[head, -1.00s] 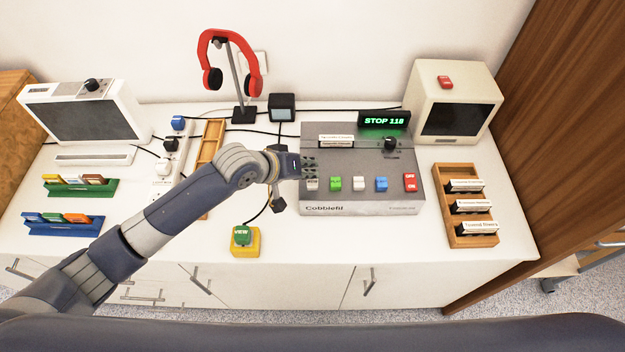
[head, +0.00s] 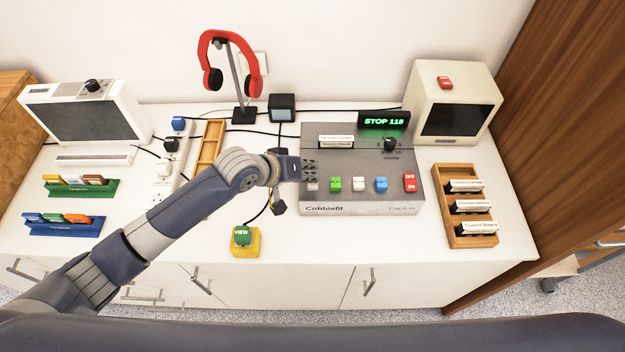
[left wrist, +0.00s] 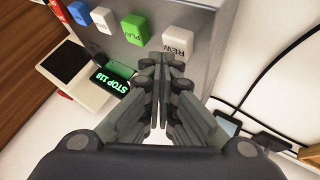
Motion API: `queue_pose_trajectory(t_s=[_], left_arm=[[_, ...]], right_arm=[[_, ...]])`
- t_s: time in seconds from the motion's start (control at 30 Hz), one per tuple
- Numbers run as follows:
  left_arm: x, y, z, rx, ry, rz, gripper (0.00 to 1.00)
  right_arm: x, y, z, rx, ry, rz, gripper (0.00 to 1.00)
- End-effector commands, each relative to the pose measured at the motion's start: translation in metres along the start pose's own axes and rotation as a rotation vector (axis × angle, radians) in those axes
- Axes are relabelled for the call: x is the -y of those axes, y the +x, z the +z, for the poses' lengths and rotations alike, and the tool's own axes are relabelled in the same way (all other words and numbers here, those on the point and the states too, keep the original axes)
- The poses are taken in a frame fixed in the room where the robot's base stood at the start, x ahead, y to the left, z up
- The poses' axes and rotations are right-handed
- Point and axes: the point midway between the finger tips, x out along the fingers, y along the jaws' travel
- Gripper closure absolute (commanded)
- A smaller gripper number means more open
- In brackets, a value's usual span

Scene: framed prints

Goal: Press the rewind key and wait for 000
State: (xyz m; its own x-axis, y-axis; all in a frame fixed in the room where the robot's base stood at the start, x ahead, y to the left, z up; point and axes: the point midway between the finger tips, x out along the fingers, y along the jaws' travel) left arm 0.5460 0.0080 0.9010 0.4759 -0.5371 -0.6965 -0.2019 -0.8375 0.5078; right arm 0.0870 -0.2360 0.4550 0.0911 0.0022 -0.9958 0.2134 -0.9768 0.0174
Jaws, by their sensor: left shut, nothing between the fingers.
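The grey cassette deck (head: 400,160) stands on the white counter with a row of keys along its front. The white rewind key, marked REW (left wrist: 180,40), is at the left end of the row; in the head view it shows just below my fingertips (head: 312,185). The green PLAY key (head: 335,184) is beside it. The display (head: 384,120) reads STOP 118 in green. My left gripper (head: 309,169) is shut and empty. In the left wrist view its fingertips (left wrist: 162,60) are close to the REW key; contact cannot be told. My right gripper is not in view.
Further along the deck are a white key (head: 358,184), a blue key (head: 381,184) and a red OFF/ON key (head: 410,182). A yellow box with a green VIEW button (head: 241,237) sits left of the deck. A wooden cassette rack (head: 452,225) stands to the right.

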Motion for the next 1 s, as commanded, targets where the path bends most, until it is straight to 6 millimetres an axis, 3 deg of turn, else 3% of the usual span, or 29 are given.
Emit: queue_pose_trajectory(t_s=[1.0], left_arm=[[0.0048, 0.0062, 0.0045, 0.0, 0.0, -0.001, 1.0]], right_arm=[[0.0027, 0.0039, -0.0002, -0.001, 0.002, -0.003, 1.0]])
